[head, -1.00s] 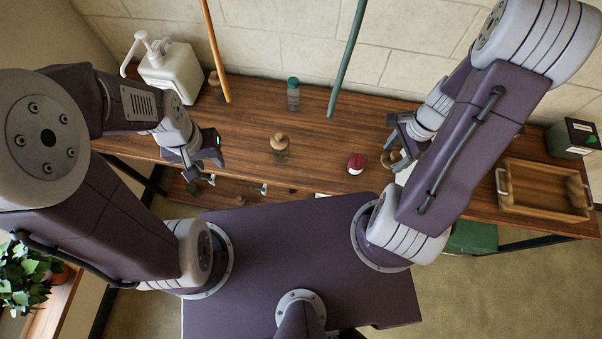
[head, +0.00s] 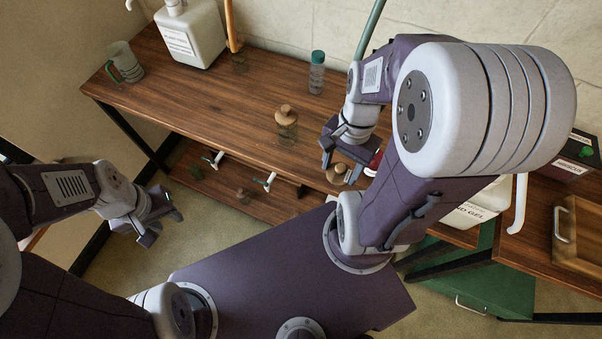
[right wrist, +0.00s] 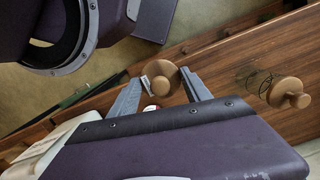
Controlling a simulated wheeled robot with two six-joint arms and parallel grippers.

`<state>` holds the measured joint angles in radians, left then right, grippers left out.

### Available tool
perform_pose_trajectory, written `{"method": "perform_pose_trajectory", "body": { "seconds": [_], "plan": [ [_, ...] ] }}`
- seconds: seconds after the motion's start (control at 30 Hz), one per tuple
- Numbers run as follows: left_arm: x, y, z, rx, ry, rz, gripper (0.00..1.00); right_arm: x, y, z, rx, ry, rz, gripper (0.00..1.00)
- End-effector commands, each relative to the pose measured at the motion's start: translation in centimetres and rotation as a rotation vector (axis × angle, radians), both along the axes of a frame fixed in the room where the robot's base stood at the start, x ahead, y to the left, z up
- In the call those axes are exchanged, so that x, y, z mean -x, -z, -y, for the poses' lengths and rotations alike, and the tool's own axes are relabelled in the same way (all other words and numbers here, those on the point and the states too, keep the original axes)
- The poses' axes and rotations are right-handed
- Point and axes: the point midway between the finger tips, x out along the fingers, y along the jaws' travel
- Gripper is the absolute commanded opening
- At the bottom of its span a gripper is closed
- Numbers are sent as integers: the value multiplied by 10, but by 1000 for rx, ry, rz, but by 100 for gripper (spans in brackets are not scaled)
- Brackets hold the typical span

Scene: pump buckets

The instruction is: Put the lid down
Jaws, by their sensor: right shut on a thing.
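A round wooden lid with a knob (head: 340,173) is held by my right gripper (head: 341,164), over the front edge of the wooden table. In the right wrist view the lid (right wrist: 161,77) sits between the two fingers of the right gripper (right wrist: 162,84). Whether the lid touches the table cannot be told. A clear glass jar (head: 287,131) with its own wooden lid stands left of the right gripper; it also shows in the right wrist view (right wrist: 254,79). My left gripper (head: 158,222) is empty, its fingers apart, off the table's front at left.
A red object (head: 375,163) is partly hidden behind my right arm. A bottle with a teal cap (head: 317,73), a white pump container (head: 190,35) and a mug (head: 124,62) stand farther back. A hand gel bottle (head: 478,208) and wooden tray (head: 580,235) are at right.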

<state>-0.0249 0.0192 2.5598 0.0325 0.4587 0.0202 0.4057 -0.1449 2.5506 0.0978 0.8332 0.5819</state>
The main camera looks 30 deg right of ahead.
Motion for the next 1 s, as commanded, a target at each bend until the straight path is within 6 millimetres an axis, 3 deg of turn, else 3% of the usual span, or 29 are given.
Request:
{"method": "perform_pose_trajectory", "body": {
  "seconds": [0.13,0.27,0.3,0.4,0.6,0.83,1.0],
  "plan": [
    [0,-3,0,0,0,0,36,-3,0,-1,-2,-3,-3,18],
    [0,-18,0,0,0,0,36,-22,10,-9,-4,-7,-11,18],
    [0,-7,0,0,0,1,36,-35,25,-12,-3,-9,-7,18],
    [0,-1,0,0,0,0,36,-63,43,-20,-1,-6,-6,18],
    [0,3,0,0,0,0,36,-103,67,-32,-1,-1,-3,18],
    [0,5,0,0,0,0,36,-112,75,-35,0,1,-1,18],
    [0,14,0,0,0,0,36,-111,106,-35,-1,1,-4,18]
  ]
}}
